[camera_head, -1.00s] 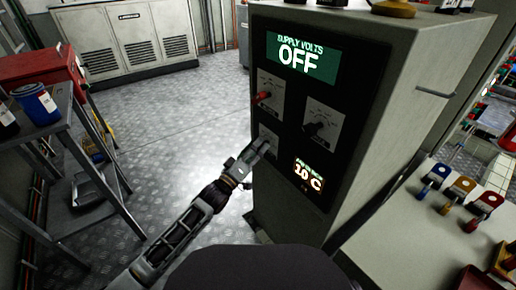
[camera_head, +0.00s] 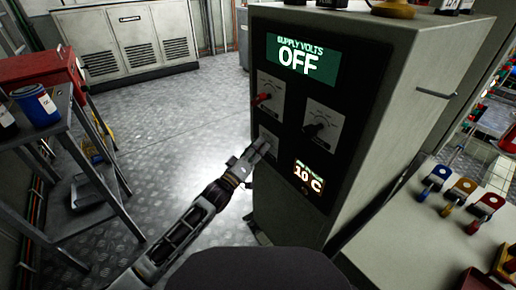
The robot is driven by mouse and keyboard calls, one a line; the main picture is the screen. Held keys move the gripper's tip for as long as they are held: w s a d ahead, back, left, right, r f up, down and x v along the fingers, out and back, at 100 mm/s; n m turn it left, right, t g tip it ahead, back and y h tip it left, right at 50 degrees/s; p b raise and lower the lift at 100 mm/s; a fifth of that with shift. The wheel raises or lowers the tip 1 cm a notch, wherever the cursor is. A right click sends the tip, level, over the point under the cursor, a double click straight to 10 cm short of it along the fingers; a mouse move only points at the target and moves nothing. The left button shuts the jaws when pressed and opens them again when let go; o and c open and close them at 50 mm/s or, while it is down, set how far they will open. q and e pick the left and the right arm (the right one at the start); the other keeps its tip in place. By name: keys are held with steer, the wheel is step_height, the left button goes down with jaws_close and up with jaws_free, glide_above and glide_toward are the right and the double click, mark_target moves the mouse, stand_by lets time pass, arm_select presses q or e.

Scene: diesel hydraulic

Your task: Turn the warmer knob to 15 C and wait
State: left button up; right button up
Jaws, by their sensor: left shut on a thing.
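The grey control cabinet (camera_head: 390,130) stands in the middle with a dark front panel. Its lower display (camera_head: 308,176) reads 10 C. The upper green display (camera_head: 300,60) reads OFF under "SUPPLY VOLTS". My left gripper (camera_head: 262,146) is at the lower left plate (camera_head: 268,138) of the panel, shut on the knob there. The gripper hides that knob, so its pointer cannot be seen. A red-handled knob (camera_head: 263,99) sits above it, and a black knob (camera_head: 315,129) sits to the right. My right gripper is not in view.
A metal shelf (camera_head: 75,150) with a red toolbox (camera_head: 45,72) and a blue can (camera_head: 36,105) stands at left. Metal floor (camera_head: 165,125) lies open between shelf and cabinet.

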arm_select(q)
steer(key=shift+m, duration=0.3)
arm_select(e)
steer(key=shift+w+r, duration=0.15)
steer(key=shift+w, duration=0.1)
